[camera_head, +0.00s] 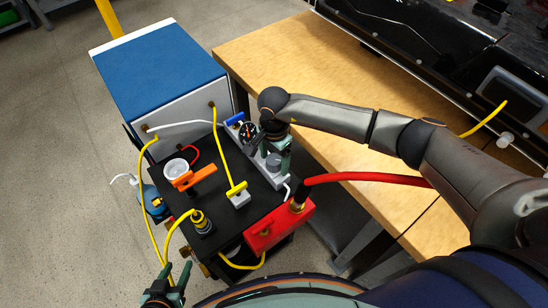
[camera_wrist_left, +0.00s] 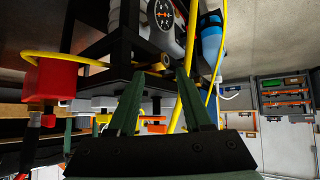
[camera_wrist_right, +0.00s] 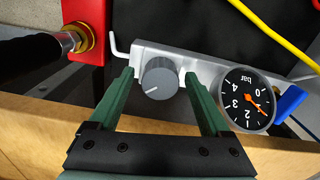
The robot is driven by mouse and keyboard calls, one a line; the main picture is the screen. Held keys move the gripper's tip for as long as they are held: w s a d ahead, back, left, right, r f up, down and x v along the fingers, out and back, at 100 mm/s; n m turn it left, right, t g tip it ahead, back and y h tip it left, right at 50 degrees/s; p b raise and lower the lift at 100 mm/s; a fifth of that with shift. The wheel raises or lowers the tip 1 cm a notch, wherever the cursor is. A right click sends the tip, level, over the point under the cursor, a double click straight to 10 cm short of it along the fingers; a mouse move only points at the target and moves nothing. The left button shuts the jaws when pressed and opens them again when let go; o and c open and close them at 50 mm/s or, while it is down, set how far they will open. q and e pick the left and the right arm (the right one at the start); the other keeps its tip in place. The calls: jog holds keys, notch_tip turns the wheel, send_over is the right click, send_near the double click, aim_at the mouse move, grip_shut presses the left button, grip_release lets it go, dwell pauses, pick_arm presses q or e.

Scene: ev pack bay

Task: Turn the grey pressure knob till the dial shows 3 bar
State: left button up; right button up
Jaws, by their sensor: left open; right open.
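The grey pressure knob (camera_wrist_right: 158,77) sits on a light grey regulator block (camera_wrist_right: 200,66) in the right wrist view, with its white mark pointing to the lower left. My right gripper (camera_wrist_right: 159,76) is open, with one finger on each side of the knob; I cannot tell whether they touch it. The round black dial (camera_wrist_right: 245,100) beside it appears upside down, its orange needle near 1 bar. In the head view the knob (camera_head: 273,161) and dial (camera_head: 248,131) lie under my right wrist. My left gripper (camera_head: 166,287) is open and empty; it also shows in the left wrist view (camera_wrist_left: 186,75).
The black cart top (camera_head: 215,205) carries an orange-handled part (camera_head: 195,178), yellow cables and a red block (camera_head: 280,230) with a red hose. A blue-topped cabinet (camera_head: 158,65) stands behind, a wooden bench (camera_head: 300,60) to the right. Another gauge (camera_wrist_left: 163,15) shows in the left wrist view.

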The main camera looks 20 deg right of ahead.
grip_shut()
dwell(0.7)
